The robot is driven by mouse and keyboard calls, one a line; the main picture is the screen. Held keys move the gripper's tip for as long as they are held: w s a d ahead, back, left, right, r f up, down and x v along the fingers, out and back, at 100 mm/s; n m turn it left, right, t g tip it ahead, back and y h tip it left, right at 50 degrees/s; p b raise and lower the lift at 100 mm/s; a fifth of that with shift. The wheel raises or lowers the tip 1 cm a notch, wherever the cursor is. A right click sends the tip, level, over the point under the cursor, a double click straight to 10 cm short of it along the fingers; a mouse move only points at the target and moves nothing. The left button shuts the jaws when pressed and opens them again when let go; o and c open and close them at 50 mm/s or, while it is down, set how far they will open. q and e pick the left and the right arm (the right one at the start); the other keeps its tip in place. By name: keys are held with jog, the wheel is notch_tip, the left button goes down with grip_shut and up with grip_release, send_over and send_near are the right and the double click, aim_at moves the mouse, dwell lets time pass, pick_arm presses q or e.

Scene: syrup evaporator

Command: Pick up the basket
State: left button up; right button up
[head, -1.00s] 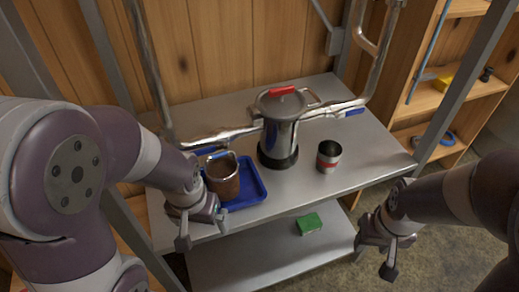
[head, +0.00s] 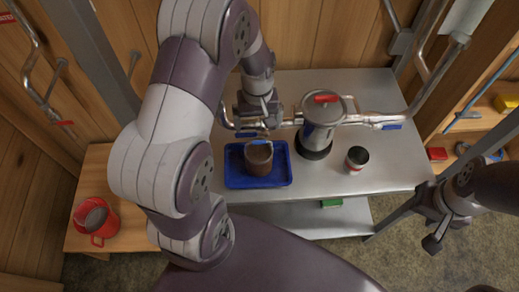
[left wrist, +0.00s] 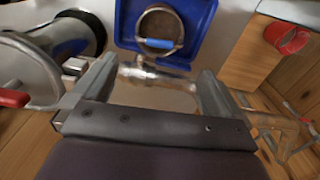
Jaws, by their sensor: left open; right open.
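The brown, round basket (head: 258,161) with a bail handle stands upright in a blue tray (head: 236,179) on the metal table. In the left wrist view the basket (left wrist: 158,22) is at the top, with a blue grip on its handle (left wrist: 159,43). My left gripper (head: 262,122) is open and empty, above and just behind the basket in the head view. In the left wrist view its two fingers (left wrist: 153,78) are spread, with the handle beyond them. My right gripper (head: 430,229) is open and empty at the right, off the table's edge.
A metal pot with a red-handled lid (head: 320,128) stands right of the tray, with a pipe behind. A metal cup with a red band (head: 356,159) is further right. A red pot (head: 95,222) sits on a wooden surface at left. A green block (head: 332,203) lies on the lower shelf.

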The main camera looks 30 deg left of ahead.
aim_at(259, 150)
pick_arm(q)
jog(key=f+p, duration=0.2)
jog(key=f, duration=0.3)
jog(key=f+p, duration=0.2)
jog(key=f, duration=0.4)
jog(key=shift+s+d+f, duration=0.2)
jog(key=shift+f, duration=0.1)
jog(key=shift+w+f, duration=0.1)
jog(key=shift+f, duration=0.1)
jog(key=c, duration=1.2)
